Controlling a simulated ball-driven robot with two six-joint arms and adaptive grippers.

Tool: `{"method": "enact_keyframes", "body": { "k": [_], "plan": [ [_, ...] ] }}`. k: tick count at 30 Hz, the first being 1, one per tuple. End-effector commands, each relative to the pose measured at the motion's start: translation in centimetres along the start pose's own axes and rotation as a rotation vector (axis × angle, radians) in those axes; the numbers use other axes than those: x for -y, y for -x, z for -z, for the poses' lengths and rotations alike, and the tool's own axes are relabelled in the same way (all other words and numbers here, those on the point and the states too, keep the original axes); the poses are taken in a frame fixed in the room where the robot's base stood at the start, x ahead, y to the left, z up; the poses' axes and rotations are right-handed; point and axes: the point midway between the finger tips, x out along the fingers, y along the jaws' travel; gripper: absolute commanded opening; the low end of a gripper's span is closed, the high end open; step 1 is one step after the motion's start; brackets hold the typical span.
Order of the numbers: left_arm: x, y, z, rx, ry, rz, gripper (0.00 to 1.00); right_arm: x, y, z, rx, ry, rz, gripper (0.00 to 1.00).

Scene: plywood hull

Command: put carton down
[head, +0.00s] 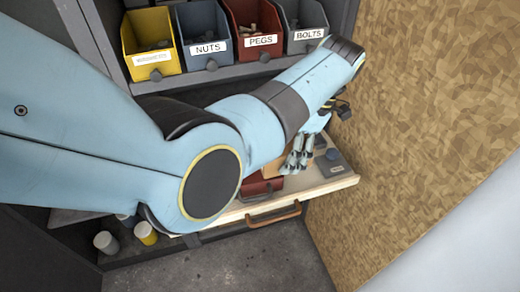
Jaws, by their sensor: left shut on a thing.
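My left arm comes in from the left and reaches over an open drawer. My left gripper (297,156) is at its end, low over the drawer, with its fingers pointing down. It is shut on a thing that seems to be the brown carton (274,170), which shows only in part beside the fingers. The forearm hides much of the carton, and I cannot tell whether it touches the drawer floor. My right gripper is not in view.
The pulled-out drawer (328,184) has a brown handle (273,214) and holds a dark red box (254,187) and a grey item (330,163). Labelled bins, including nuts (204,33), stand on the shelf above. A plywood-coloured wall (420,120) closes the right side. Small cans (107,243) stand lower left.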

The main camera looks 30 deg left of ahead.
Motion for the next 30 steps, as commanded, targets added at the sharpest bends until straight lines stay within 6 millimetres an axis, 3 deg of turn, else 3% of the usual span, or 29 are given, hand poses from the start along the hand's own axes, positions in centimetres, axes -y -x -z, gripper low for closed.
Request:
{"method": "enact_keyframes", "body": {
  "k": [3,5,8,12,15,24,30],
  "plan": [
    [-0.1,-0.6,0.0,-0.002,-0.002,-0.002,0.22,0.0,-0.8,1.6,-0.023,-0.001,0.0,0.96],
    [-0.9,-1.4,0.2,-0.001,0.0,-0.004,0.22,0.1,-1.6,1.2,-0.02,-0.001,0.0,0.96],
    [-3.1,-3.5,0.6,-0.003,0.001,-0.004,0.22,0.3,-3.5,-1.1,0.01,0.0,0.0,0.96],
    [-6.3,-6.4,1.3,-0.003,0.001,-0.004,0.22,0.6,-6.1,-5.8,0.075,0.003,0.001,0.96],
    [-8.0,-7.8,1.8,-0.003,-0.001,-0.002,0.22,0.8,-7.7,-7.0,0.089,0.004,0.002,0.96],
    [-9.8,-9.0,2.4,0.0,-0.004,-0.001,0.22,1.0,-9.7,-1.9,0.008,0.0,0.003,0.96],
    [-9.7,-11.3,1.4,-0.001,-0.004,0.0,0.22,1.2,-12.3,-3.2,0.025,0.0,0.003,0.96]
  ]
}}
